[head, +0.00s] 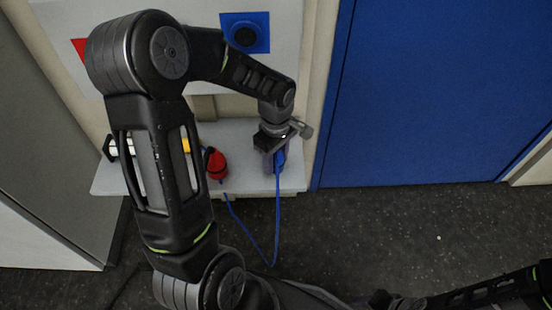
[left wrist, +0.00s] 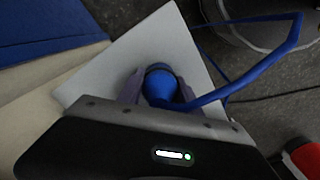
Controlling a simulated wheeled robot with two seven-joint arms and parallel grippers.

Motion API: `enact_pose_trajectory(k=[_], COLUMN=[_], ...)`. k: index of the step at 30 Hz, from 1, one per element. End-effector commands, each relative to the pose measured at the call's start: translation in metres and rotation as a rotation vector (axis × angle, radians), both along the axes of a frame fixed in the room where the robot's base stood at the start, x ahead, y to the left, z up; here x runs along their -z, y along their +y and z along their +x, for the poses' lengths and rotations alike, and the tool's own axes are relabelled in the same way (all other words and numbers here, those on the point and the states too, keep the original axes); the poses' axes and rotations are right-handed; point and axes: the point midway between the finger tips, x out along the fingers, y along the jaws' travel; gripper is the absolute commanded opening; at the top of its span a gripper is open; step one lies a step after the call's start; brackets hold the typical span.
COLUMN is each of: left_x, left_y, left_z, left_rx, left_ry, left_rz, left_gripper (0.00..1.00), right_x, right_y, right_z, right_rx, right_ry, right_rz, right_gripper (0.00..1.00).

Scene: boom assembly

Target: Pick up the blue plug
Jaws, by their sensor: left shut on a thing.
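The blue plug (left wrist: 158,86) is between the two fingers of my left gripper (left wrist: 156,90) in the left wrist view, with its blue cable running off to the right. In the head view the plug (head: 280,160) is partly hidden by my left gripper (head: 272,160), which is shut on it at the right end of the white shelf. I cannot tell whether the plug touches the shelf. In the head view my right arm shows at the lower right, but its gripper is not clearly seen.
A red plug (head: 216,164) stands on the white shelf (head: 240,185) to the left of my left gripper. A blue socket panel (head: 245,33) and a partly hidden red panel (head: 79,48) are on the wall board above. A blue door (head: 440,95) is at the right. The blue cable hangs below the shelf.

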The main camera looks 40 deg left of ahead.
Motion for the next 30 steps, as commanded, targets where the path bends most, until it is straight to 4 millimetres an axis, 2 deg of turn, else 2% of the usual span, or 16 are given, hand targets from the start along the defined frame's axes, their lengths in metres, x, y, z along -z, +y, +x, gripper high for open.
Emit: enact_pose_trajectory(k=[5, 15, 20, 30], left_x=[-0.025, -0.087, -0.098, -0.098], left_y=[0.0, 0.001, 0.0, 0.0], left_z=[0.002, 0.002, 0.001, 0.001], left_rx=[0.001, 0.0, 0.0, 0.0], left_ry=[-0.005, -0.005, -0.002, -0.001], left_rz=[0.001, 0.002, 0.002, 0.002], left_gripper=[0.0, 0.0, 0.0, 0.0], right_x=[-0.008, -0.024, -0.026, -0.025], right_y=[0.0, 0.0, 0.0, 0.0], right_z=[0.0, 0.0, 0.0, 0.0], right_rx=[-0.001, -0.002, -0.002, -0.002], right_ry=[0.0, -0.001, -0.001, -0.001], right_rz=[0.0, 0.0, 0.0, 0.0], right_gripper=[0.36, 0.36, 0.36, 0.36])
